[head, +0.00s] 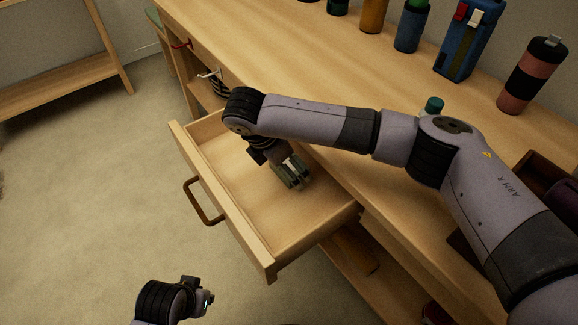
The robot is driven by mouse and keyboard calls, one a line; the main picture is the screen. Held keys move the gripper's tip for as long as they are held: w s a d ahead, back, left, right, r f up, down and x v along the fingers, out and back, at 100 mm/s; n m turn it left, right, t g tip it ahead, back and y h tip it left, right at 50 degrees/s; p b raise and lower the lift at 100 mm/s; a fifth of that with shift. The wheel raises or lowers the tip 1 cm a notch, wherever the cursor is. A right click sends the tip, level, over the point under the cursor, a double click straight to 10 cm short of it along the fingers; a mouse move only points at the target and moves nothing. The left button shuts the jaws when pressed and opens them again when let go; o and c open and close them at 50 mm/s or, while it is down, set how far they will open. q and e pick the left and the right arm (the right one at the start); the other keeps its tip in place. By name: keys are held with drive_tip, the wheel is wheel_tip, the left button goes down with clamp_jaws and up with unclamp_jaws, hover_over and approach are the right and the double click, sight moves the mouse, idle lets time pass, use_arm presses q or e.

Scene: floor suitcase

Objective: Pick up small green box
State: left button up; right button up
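My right arm reaches in from the right over the open wooden drawer (238,222). My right gripper (291,172) points down inside the drawer, near its back side. A small dark greenish shape (285,176) shows right at its fingertips and looks like the small green box, partly covered by the fingers. I cannot tell whether the fingers are closed on it or just around it. My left gripper (207,301) is low at the bottom left, in front of the drawer and away from it. Its fingers are too small to read.
The wooden counter (300,62) above the drawer holds several bottles, a blue container (468,40) and a pink and black tumbler (532,75). The drawer's handle (202,203) faces the open carpet. A wooden shelf (62,65) stands at the far left.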

drive_tip(key=c, duration=1)
drive_tip(key=shift+c, duration=0.2)
drive_tip(key=shift+r, duration=0.15)
